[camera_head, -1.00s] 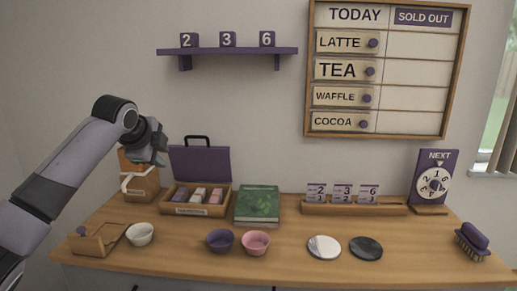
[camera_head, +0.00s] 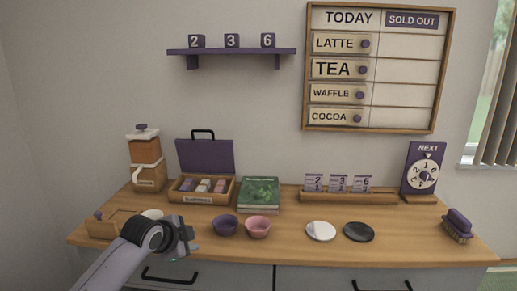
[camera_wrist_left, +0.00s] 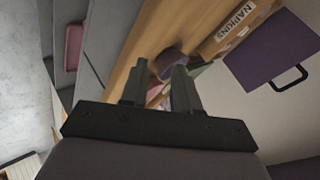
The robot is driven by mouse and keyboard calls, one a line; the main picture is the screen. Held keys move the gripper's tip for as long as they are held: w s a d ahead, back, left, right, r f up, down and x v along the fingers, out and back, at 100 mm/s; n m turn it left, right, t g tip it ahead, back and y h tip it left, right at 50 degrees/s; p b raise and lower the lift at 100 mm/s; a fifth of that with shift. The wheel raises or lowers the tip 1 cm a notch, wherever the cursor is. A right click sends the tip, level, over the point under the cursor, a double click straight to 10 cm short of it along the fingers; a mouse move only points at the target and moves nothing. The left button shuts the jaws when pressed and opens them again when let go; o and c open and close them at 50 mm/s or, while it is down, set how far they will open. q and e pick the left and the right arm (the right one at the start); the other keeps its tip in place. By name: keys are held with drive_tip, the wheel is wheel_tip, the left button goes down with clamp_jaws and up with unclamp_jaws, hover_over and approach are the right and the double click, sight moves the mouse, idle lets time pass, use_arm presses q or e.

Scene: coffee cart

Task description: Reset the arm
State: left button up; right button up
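My left arm comes in from the bottom left of the head view. Its left gripper (camera_head: 188,238) is near the counter's front edge, just right of the white bowl (camera_head: 153,214), which is partly hidden by my wrist. In the left wrist view the two fingers of this gripper (camera_wrist_left: 160,68) stand apart with nothing held between them. A purple cup (camera_wrist_left: 172,60) shows beyond the fingers there, on the wooden counter (camera_wrist_left: 130,50). My right arm and gripper are not in view.
On the counter (camera_head: 290,245) stand a purple bowl (camera_head: 225,226), a pink bowl (camera_head: 258,228), a wooden box with purple lid (camera_head: 205,157), a coffee-brown canister (camera_head: 146,160), a green book (camera_head: 259,193) and a brush (camera_head: 458,226). Drawer handles (camera_head: 168,279) are below.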

use_arm(q)
drive_tip(key=s+d+f+n+h, duration=0.15)
drive_tip(key=s+f+n, duration=0.55)
drive_tip(key=s+f, duration=1)
drive_tip(key=s+a+f+n+y, duration=0.1)
drive_tip(key=s+a+n, duration=0.1)
drive_tip(key=s, duration=0.7)
drive_tip(key=s+a+f+n+t+y, duration=0.1)
drive_tip(key=s+n, duration=0.3)
drive_tip(key=s, duration=0.6)
drive_tip(key=shift+a+f, duration=0.55)
drive_tip(key=shift+f, duration=0.2)
